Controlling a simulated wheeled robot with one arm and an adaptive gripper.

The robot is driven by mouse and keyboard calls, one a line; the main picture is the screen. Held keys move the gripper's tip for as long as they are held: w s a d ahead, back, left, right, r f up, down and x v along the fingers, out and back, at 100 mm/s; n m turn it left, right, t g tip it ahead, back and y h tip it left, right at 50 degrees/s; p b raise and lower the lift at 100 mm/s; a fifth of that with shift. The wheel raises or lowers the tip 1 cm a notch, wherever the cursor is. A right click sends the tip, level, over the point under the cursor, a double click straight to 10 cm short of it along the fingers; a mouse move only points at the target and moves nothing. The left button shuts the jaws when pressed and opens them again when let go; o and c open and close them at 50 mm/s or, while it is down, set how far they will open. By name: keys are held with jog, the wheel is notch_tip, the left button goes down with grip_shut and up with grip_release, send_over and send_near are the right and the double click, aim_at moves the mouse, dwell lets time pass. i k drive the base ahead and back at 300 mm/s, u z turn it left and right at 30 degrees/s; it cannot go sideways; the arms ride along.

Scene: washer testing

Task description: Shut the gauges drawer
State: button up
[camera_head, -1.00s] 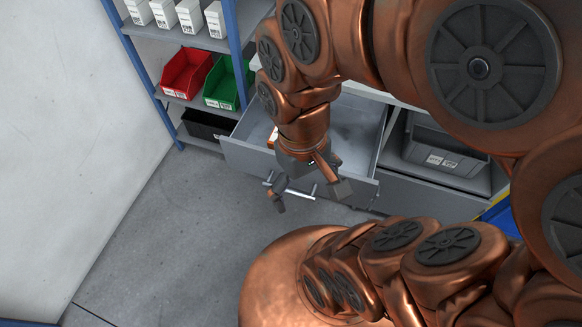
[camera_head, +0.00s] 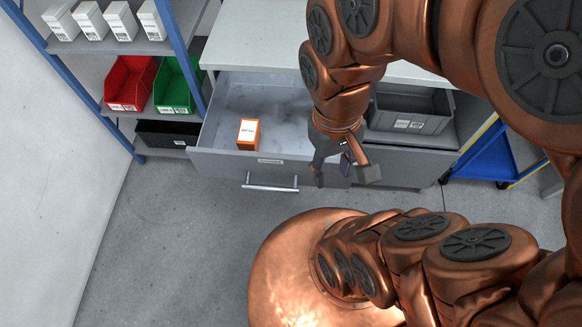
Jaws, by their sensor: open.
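The grey drawer (camera_head: 226,163) under the white worktop is pulled out. A label too small to read is on its front, above a silver bar handle (camera_head: 270,187). An orange box with a white label (camera_head: 248,134) lies inside the drawer, toward the left. My gripper (camera_head: 343,178) is open and empty, pointing down by the right end of the drawer front. It is to the right of the handle and apart from it. My arm hides the drawer's right part. I cannot tell whether the gripper touches the drawer front.
A blue-framed shelf at left holds white boxes (camera_head: 91,20), a red bin (camera_head: 129,83), a green bin (camera_head: 176,86) and a black bin (camera_head: 167,133). A grey crate (camera_head: 409,109) stands right of the drawer. A blue cart (camera_head: 487,160) is farther right. The floor in front is clear.

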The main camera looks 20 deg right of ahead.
aim_at(283, 104)
jog(key=z, duration=0.5)
jog(key=k, duration=1.4)
jog(key=u, duration=1.75)
jog(key=i, duration=0.5)
jog(key=u, duration=0.1)
